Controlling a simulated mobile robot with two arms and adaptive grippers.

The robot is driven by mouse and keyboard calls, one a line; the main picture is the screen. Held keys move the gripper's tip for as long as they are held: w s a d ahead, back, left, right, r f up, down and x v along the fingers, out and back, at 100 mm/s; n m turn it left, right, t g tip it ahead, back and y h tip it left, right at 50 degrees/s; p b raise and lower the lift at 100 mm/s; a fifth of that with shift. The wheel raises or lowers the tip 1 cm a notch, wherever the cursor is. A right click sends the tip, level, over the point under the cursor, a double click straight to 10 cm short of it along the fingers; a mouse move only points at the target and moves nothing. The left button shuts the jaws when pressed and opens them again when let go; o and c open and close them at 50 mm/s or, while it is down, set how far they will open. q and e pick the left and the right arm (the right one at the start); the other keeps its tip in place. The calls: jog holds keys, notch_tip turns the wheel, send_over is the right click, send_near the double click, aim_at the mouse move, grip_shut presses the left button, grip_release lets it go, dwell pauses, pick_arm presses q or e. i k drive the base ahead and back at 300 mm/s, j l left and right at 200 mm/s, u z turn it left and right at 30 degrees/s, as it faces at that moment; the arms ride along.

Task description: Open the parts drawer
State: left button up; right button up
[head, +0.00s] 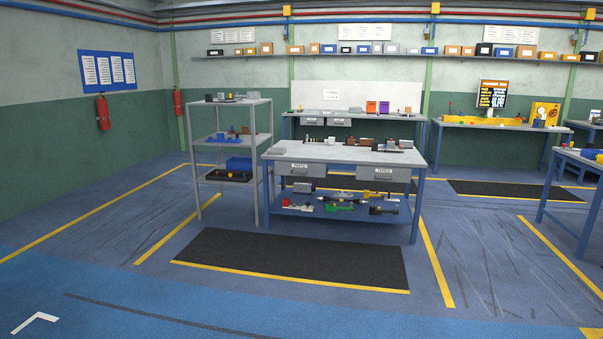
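The parts drawer (301,169) is a grey drawer front with a white label, under the left side of a workbench (344,153) with a light top and blue legs. It looks shut. A second labelled grey drawer (382,173) sits under the right side of the same bench and also looks shut. The bench stands in the middle of the head view, some way off across the floor. Neither of my grippers shows in the head view.
A grey shelf rack (257,165) stands just left of the bench. A black mat (293,259) with a yellow front edge lies before the bench. Another blue table (577,170) is at the right edge. The blue floor in front is clear.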

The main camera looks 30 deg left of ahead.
aim_at(296, 168)
jog(key=i+j+u, duration=0.45)
jog(key=i+u, duration=0.25)
jog(key=i+j+u, duration=0.1)
jog(key=i+u, duration=0.35)
jog(key=i, duration=1.55)
jog(key=i+j, duration=0.1)
jog(key=i, duration=2.25)
jog(key=l+z, duration=0.05)
jog(key=l, duration=0.05)
